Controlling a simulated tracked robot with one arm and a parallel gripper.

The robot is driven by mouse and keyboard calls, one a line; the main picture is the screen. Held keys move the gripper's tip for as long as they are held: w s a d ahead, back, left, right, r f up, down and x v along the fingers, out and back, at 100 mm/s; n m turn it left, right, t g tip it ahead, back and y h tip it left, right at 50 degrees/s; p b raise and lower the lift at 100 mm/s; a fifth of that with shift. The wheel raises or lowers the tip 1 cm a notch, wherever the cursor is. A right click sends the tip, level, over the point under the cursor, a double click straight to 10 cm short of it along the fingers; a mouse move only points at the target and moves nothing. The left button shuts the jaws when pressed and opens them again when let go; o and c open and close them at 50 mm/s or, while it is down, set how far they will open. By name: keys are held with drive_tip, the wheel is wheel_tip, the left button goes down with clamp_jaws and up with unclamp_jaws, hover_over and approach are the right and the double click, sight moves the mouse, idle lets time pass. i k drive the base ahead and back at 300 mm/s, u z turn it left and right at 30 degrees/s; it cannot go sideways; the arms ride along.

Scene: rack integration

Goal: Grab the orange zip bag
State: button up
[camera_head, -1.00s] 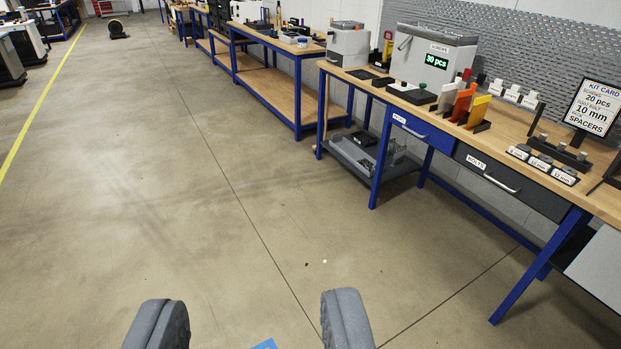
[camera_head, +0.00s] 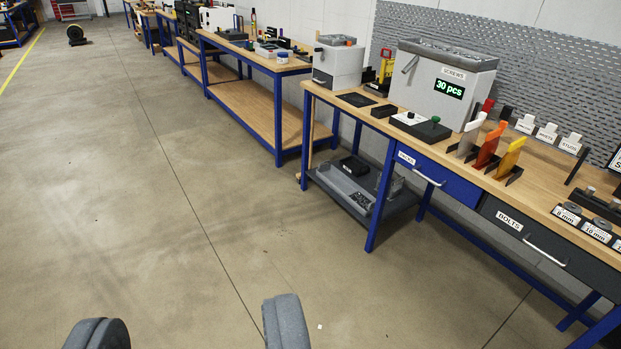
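The orange zip bag (camera_head: 488,146) stands upright in a dark holder on the wooden workbench at the right. A white bag (camera_head: 471,134) stands to its left and a yellow bag (camera_head: 511,157) to its right, close beside it. My gripper (camera_head: 192,335) shows at the bottom of the view, with two grey padded fingers wide apart and nothing between them. It is over the floor, well away from the bench and the bags.
The bench holds a screws dispenser (camera_head: 444,83) reading 30 pcs, behind the bags. Below are a blue drawer (camera_head: 436,178), a dark bolts drawer (camera_head: 530,236) and a low grey shelf (camera_head: 390,208).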

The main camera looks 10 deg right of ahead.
sight(489, 147)
drive_tip(key=z, duration=0.15)
drive_tip(key=i, duration=1.4)
drive_tip(key=z, duration=0.6)
drive_tip(key=i, duration=2)
drive_tip(key=z, duration=0.45)
